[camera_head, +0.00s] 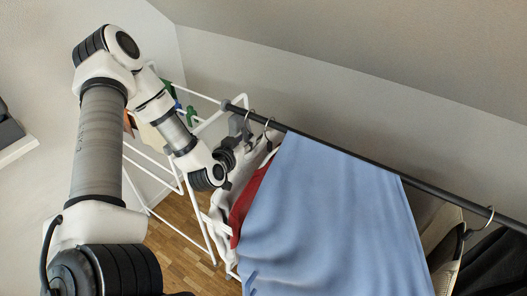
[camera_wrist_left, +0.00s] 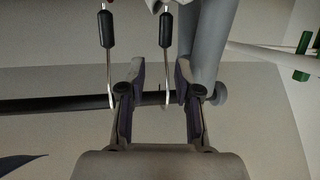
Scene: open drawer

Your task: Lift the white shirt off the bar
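The white shirt (camera_head: 246,168) hangs near the left end of the dark bar (camera_head: 340,152), partly hidden by my left arm and the red garment. My left gripper (camera_head: 241,130) is at the bar's left end, close to the hanger hooks. In the left wrist view its fingers (camera_wrist_left: 158,88) are apart on both sides of one metal hook (camera_wrist_left: 166,75). A second hook (camera_wrist_left: 109,75) is outside the fingers on the left. The bar (camera_wrist_left: 60,106) passes behind the fingers. Which hook carries the white shirt cannot be told. My right gripper is not in view.
A red garment (camera_head: 243,208) hangs right beside the white shirt. A large blue cloth (camera_head: 335,215) drapes over the bar. Darker clothes (camera_head: 497,262) hang at far right. A white drying rack (camera_head: 165,178) with green pegs stands behind my left arm. A sloped wall rises behind the bar.

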